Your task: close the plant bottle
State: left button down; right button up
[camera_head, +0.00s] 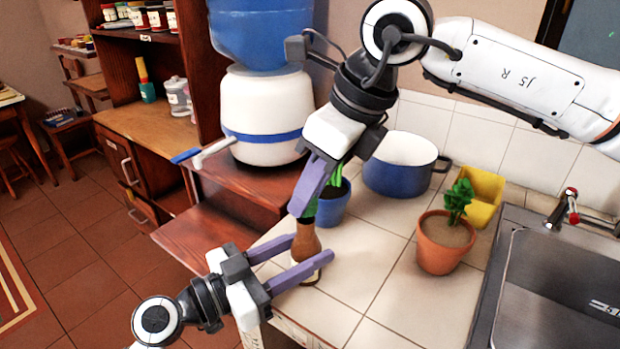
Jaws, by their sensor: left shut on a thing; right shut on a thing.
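The brown bottle (306,240) stands upright near the left edge of the tiled counter, with a pale band low on its body. My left gripper (308,262) has its two purple fingers around the bottle's body from the lower left and is shut on it. My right gripper (301,209) points down from above, with its fingertips at the top of the bottle's neck. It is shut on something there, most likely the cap. The fingers cover most of that thing, so I cannot tell whether it sits fully on the neck. A bit of green shows beside the fingertips.
A blue pot with a green plant (334,205) stands close behind the bottle. A blue and white pot (400,172), a terracotta plant pot (443,250), a yellow container (481,195) and the sink (560,290) are to the right. The tiles (365,260) right of the bottle are clear.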

aim_at(306, 249)
dwell(0.5)
jog(key=shift+f, duration=0.85)
jog(key=shift+f, duration=0.55)
